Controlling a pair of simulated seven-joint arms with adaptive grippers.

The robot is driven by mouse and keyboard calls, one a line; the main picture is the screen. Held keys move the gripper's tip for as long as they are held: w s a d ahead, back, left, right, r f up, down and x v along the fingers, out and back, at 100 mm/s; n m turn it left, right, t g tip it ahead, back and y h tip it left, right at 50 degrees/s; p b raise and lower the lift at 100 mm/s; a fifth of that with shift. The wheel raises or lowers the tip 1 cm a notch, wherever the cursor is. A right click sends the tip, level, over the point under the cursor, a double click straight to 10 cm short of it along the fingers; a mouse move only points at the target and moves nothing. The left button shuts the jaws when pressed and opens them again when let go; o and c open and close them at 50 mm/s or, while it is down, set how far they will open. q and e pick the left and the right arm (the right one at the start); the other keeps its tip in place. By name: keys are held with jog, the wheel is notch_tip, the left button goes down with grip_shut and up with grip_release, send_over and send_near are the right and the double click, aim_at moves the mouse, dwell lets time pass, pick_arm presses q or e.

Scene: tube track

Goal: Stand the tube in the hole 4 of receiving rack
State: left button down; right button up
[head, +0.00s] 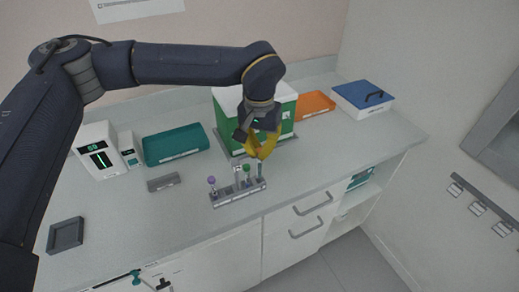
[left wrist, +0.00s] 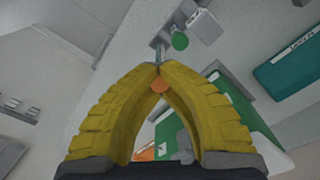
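A grey rack (head: 238,196) stands near the counter's front edge. It holds a purple-capped tube (head: 212,181) at its left and a green-capped tube (head: 246,169) right of centre. My left gripper (head: 261,156) is above the rack's right end, fingers pointing down. In the left wrist view its yellow fingertips (left wrist: 158,68) are closed together, with an orange cap (left wrist: 158,85) between the fingers and a thin tube beyond the tips. The green cap (left wrist: 180,41) is just beside it. I cannot tell whether the held tube's lower end is in a hole. My right gripper is not in view.
A green box (head: 226,118) stands behind the gripper. A teal tray (head: 176,145), a small grey block (head: 163,182) and a white device (head: 98,150) are to the left. An orange tray (head: 316,105) and a blue-lidded box (head: 364,97) are at right.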

pick_arm(q)
jog(key=shift+f, duration=1.55)
dwell(1.4)
jog(key=c, duration=2.2)
grip_release()
jog(key=c, duration=1.5)
grip_release()
notch_tip(320, 180, up, 12)
